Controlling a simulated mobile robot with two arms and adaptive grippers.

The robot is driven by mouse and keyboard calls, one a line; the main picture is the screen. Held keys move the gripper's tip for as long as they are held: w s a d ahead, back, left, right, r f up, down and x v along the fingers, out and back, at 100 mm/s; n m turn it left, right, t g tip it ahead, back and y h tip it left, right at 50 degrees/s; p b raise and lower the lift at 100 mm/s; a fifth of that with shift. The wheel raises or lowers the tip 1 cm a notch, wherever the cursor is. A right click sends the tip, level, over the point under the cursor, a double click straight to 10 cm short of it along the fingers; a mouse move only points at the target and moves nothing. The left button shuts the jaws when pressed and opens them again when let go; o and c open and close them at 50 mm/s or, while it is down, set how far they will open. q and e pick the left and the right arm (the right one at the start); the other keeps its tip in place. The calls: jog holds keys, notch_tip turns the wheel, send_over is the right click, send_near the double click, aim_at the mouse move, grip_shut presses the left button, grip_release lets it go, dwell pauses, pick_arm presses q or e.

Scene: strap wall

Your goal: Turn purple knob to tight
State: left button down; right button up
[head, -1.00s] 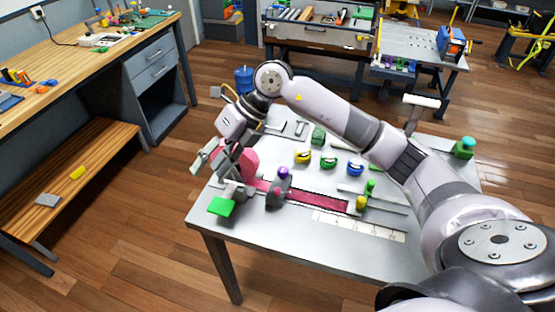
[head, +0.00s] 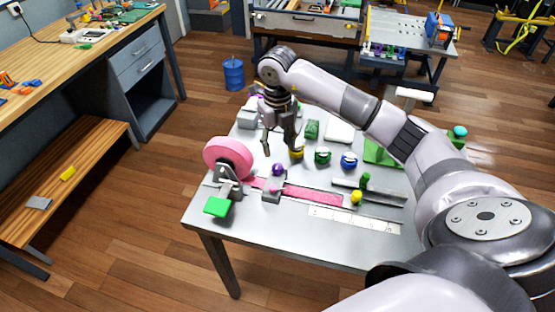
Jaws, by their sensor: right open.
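A pink strap (head: 315,195) runs through or under this block; I cannot tell which. My right gripper (head: 281,152) points down with its fingers apart, just above and behind the knob in the head view. It looks empty, and I see no clear contact with the knob. Any tight or loose marking is too small to read. My left gripper is not in view.
A pink roll (head: 228,158) stands at the left with a green tab (head: 216,206) before it. A white ruler (head: 354,219) lies in front; the near table (head: 270,238) edge is clear.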

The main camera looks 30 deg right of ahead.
aim_at(278, 165)
notch_tip(278, 165, down, 8)
jog(key=shift+p, duration=0.7)
grip_shut()
